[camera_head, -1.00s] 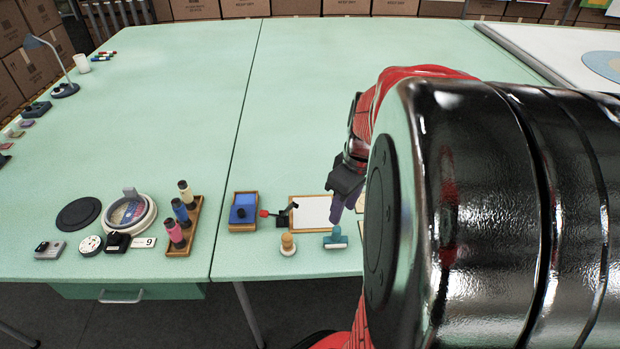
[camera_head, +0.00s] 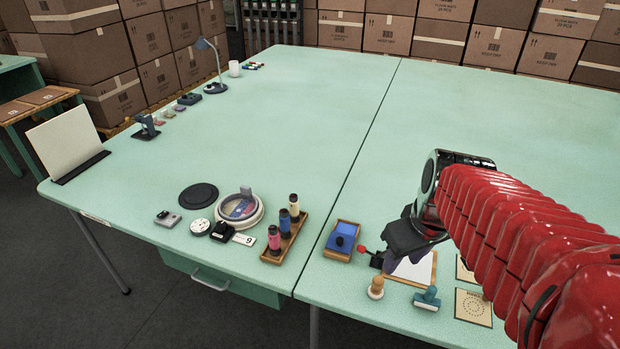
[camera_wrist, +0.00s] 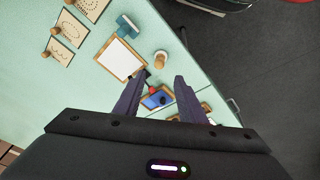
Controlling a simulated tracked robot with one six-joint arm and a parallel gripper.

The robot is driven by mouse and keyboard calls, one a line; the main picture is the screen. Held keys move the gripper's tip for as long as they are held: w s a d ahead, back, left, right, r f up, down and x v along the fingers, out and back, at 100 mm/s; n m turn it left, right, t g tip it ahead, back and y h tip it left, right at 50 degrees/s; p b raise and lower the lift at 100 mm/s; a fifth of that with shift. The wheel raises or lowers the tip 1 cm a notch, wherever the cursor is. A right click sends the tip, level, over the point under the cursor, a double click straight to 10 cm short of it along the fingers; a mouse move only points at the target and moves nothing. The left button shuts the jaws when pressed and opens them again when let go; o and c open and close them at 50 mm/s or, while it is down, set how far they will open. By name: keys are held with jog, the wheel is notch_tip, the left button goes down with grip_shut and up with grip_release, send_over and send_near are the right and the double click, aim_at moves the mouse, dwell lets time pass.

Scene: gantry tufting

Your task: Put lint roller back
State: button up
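I cannot clearly pick out a lint roller in either view. A small dark tool with a red knob (camera_head: 362,250) lies between the blue pad and the framed white sheet, partly hidden by my gripper. I cannot tell whether it is the roller. The red part also shows in the wrist view (camera_wrist: 152,90). My gripper (camera_head: 390,264) is above the table near the white sheet. In the wrist view its two purple fingers (camera_wrist: 160,76) are spread apart, with nothing held between them.
A blue pad (camera_head: 342,238), a wooden stamp (camera_head: 376,287), a teal stamp (camera_head: 428,298) and the framed sheet (camera_head: 414,269) crowd the front edge. A bottle rack (camera_head: 283,247) and a round dish (camera_head: 240,208) stand left. The table's middle (camera_head: 300,130) is clear.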

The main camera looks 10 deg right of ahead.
jog(key=s+a+r+t, duration=0.1)
jog(key=a+r, duration=0.1)
jog(key=a, duration=0.4)
jog(key=s+a+r+m+t, duration=0.1)
jog(key=s+a+r, duration=0.1)
jog(key=a, duration=0.4)
jog(key=shift+s+r+t, duration=0.15)
jog(key=shift+s+t, duration=0.15)
jog(key=shift+a, duration=0.1)
jog(key=shift+c, duration=0.7)
jog(key=shift+a, duration=0.1)
